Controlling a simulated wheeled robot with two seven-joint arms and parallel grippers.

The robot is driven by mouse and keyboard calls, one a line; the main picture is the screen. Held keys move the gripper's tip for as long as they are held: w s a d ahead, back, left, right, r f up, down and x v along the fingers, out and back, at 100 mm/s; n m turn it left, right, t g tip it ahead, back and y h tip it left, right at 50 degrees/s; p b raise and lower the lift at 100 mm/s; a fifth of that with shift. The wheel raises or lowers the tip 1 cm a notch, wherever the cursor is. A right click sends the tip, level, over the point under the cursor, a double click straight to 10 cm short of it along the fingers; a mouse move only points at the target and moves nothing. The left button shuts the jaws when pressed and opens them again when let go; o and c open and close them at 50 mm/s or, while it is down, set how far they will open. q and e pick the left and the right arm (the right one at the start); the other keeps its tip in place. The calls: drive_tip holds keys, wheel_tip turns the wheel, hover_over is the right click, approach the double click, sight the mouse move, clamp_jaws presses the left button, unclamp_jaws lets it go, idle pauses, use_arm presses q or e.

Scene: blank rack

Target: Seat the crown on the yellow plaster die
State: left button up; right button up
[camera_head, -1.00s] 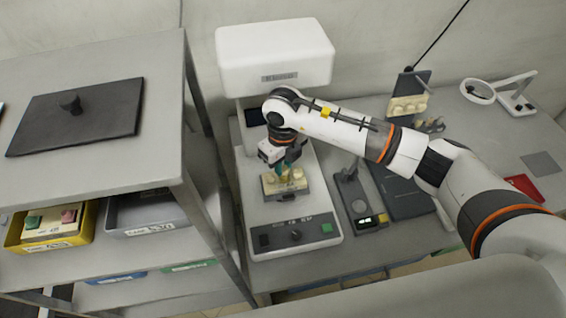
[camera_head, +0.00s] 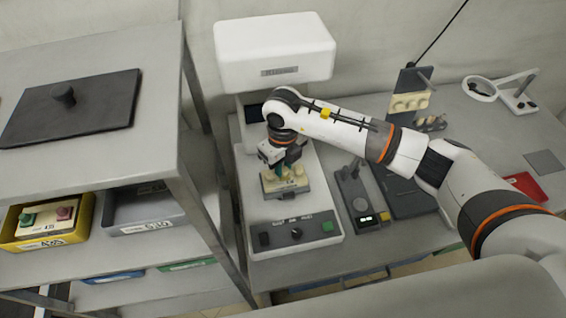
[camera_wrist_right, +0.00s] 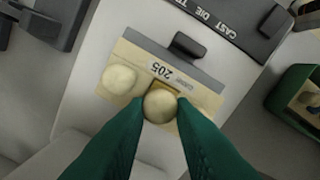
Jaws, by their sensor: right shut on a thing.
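My right gripper (camera_head: 287,172) reaches down over a cream plaster cast (camera_head: 271,194) on the white machine's bed. In the right wrist view its green fingers (camera_wrist_right: 160,107) are shut on a rounded cream crown (camera_wrist_right: 160,104). The cast (camera_wrist_right: 133,53) lies right below, with a label reading 205 and a round cream tooth (camera_wrist_right: 119,79) at left. A yellow patch shows at the crown's upper edge; the crown hides most of what lies under it. I cannot tell whether the crown touches the die. My left gripper is not in view.
The white machine's head (camera_head: 275,55) overhangs behind my arm. A shelf rack (camera_head: 100,160) stands close at left, with a yellow bin (camera_head: 83,225) holding another cast. A small device (camera_head: 360,200) and another cast (camera_head: 408,102) stand at right.

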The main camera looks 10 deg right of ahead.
drive_tip(key=shift+f, duration=0.4)
drive_tip(key=o, duration=1)
drive_tip(key=shift+o, duration=0.2)
drive_tip(key=shift+r, duration=0.1)
